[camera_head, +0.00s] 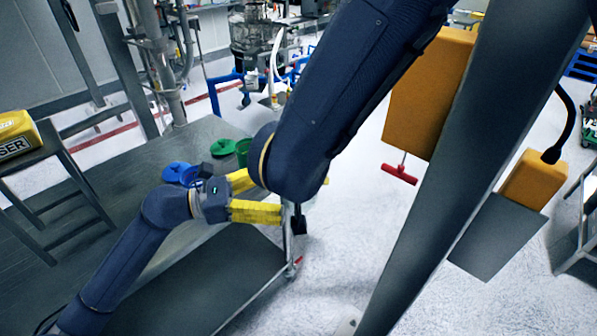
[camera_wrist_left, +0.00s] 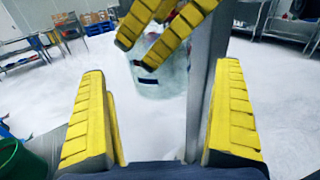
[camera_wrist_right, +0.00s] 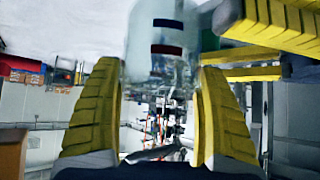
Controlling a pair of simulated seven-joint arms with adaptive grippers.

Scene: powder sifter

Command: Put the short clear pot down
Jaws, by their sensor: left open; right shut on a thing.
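The short clear pot (camera_wrist_left: 165,78), a see-through vessel with dark bands, shows in the left wrist view beyond my open left fingers. My right gripper (camera_wrist_right: 158,72) is shut on it; in the right wrist view the pot (camera_wrist_right: 158,48) sits at the ends of my yellow fingers. It is held in the air, away from the table.
A grey table (camera_head: 110,200) holds a blue lid (camera_head: 178,173), a green lid (camera_head: 224,148) and a green pot (camera_head: 242,150). A yellow box (camera_head: 17,133) is on a stand at left. A grey post crosses the right side. Orange blocks (camera_head: 430,90) stand beyond it.

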